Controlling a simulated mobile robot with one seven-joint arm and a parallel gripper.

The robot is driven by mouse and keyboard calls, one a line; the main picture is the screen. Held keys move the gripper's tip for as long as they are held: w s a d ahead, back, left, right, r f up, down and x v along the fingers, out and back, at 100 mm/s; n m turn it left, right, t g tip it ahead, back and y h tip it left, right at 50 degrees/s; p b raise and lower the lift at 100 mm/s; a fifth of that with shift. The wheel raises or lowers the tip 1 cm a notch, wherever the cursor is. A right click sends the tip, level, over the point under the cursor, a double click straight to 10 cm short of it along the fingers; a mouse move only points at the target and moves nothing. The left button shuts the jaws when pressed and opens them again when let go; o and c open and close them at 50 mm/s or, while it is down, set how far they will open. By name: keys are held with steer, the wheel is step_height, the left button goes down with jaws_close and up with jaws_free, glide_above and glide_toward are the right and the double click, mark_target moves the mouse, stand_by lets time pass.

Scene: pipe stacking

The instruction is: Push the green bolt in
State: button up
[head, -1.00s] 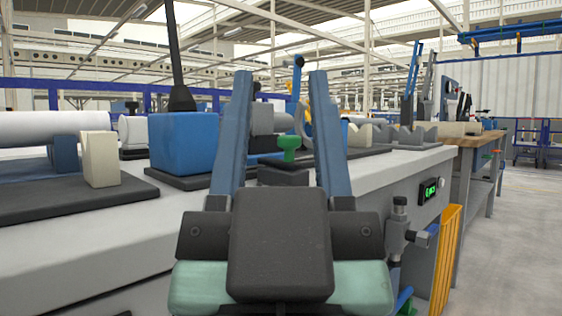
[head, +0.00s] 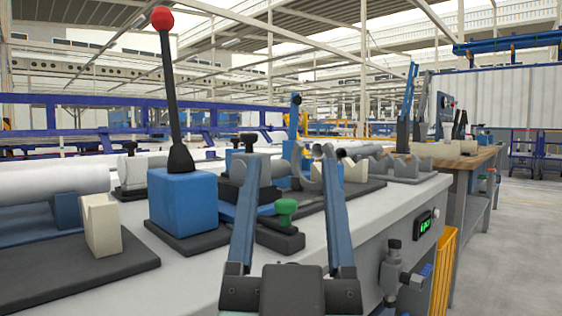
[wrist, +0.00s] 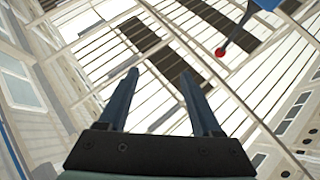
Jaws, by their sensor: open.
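The green bolt (head: 286,208) has a mushroom-shaped head and stands up from a dark block (head: 280,236) near the bench's front edge in the head view. My gripper (head: 291,201) is open and empty, with its two blue fingers pointing up. In the head view the bolt shows between the fingers, beyond them; they do not appear to touch it. The wrist view shows the open fingers (wrist: 158,80) against the roof, with no bolt in sight.
A blue box (head: 183,205) with a red-knobbed lever (head: 162,18) stands left of the bolt. White pipes (head: 50,184) and a cream block (head: 102,222) lie further left. Grey holders (head: 408,166) stand at the back right. A green display (head: 424,226) and a valve (head: 393,270) are on the bench front.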

steer(key=w+d+r+g+h+p, duration=0.15)
steer(key=w+p, duration=0.35)
steer(key=p, duration=0.5)
steer(key=n+g+y+p, duration=0.1)
steer(key=g+y+p, duration=0.4)
steer(key=p, duration=2.9)
glide_toward(286, 206)
steer(key=w, duration=0.3)
steer(key=w+r+g+h, duration=0.1)
steer(key=w, duration=0.3)
steer(key=w+a+h+b, duration=0.1)
steer(key=w, duration=0.3)
steer(key=shift+w+r+g, duration=0.1)
steer(key=shift+r+g, duration=0.2)
steer(key=shift+g, duration=0.05)
jaws_close()
